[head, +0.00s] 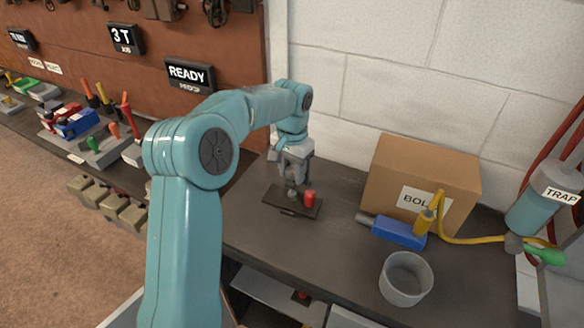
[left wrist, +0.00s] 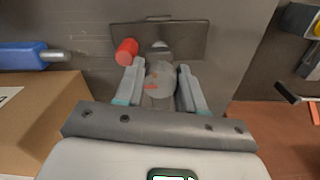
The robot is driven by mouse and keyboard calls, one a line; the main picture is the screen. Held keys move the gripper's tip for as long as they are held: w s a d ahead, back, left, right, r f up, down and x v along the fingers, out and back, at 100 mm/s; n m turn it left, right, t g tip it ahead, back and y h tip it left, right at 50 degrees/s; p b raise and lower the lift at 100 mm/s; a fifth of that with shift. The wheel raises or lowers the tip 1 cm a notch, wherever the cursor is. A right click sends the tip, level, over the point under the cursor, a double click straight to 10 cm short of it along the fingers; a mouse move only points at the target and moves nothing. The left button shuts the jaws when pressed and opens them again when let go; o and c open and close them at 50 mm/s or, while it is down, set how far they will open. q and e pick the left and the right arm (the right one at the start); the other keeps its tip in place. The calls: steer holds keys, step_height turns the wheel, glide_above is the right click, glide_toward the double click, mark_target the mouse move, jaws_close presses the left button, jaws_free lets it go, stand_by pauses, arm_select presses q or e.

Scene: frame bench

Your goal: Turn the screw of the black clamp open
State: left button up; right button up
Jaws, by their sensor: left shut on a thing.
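My left gripper (head: 291,182) is over the middle of the plate, pointing down. In the left wrist view, its two fingers (left wrist: 160,74) sit on either side of a rounded grey piece (left wrist: 159,84), which seems to be the screw of the black clamp. The red cylinder (left wrist: 126,52) is just beyond the left finger, on the dark plate (left wrist: 190,38). The clamp's body is mostly hidden by the gripper. My right gripper is not in view.
A cardboard box (head: 385,175) stands behind, to the right of the plate. A blue tool (head: 398,232) with a yellow hose and a grey cup (head: 406,278) are in front of it. Hand tools (head: 95,130) line the left bench. The bench right around the plate is clear.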

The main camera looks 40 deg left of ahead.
mark_target(293, 170)
arm_select(q)
steer(key=n, duration=0.6)
steer(key=shift+w+d, duration=0.1)
steer(key=shift+w, duration=0.05)
steer(key=shift+r, duration=0.1)
stand_by(1.1)
steer(key=o, duration=1.1)
steer(key=shift+c, duration=0.2)
step_height(293, 170, up, 16)
steer(key=p, duration=0.2)
steer(key=shift+r+p, duration=0.15)
steer(key=shift+p, duration=0.15)
